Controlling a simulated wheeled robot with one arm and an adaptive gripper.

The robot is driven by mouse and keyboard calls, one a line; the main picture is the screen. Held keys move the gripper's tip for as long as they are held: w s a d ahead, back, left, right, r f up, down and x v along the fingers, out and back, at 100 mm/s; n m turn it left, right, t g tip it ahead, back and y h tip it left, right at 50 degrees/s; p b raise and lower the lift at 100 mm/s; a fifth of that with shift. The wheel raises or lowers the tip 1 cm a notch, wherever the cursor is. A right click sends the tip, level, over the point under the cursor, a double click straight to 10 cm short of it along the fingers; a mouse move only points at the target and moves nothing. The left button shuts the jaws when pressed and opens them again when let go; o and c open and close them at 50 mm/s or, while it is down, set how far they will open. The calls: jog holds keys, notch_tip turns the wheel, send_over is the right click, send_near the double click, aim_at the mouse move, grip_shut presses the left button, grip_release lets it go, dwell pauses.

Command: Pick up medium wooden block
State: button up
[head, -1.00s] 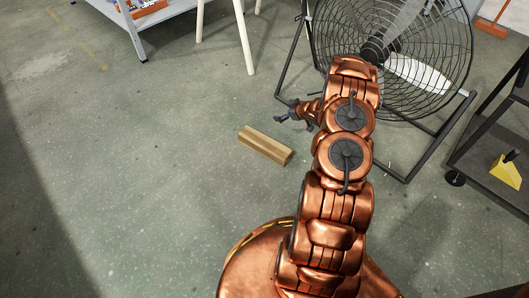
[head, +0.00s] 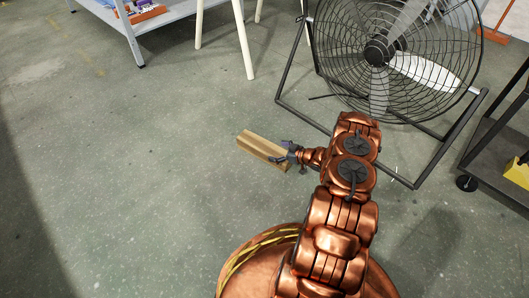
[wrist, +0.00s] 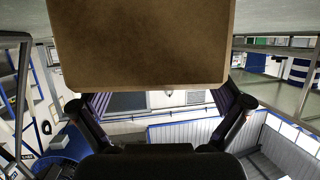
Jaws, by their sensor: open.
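The wooden block (head: 258,146) is a light brown, long piece lying on the grey floor in the head view. My gripper (head: 284,153) is at the block's right end, low by the floor, with its fingers spread. In the wrist view the block's brown face (wrist: 140,45) fills the upper middle, very close. My gripper's two fingers (wrist: 160,108) stand apart below it, one to each side. The block's lower edge reaches the finger pads, and the fingertips are partly hidden. I cannot tell whether any finger touches the block.
A large black wire fan (head: 390,60) stands behind my arm at the right. A dark cart (head: 500,150) is at the right edge. A grey shelf (head: 150,22) and white legs (head: 242,40) are at the back. The floor at left is clear.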

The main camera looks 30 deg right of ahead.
aim_at(268, 147)
jog(key=b+x, duration=0.3)
jog(key=x, duration=0.1)
jog(key=shift+w+d+f, duration=0.1)
jog(key=shift+w+d, duration=0.05)
jog(key=shift+w, duration=0.45)
jog(key=shift+c, duration=0.4)
jog(key=c, duration=1.7)
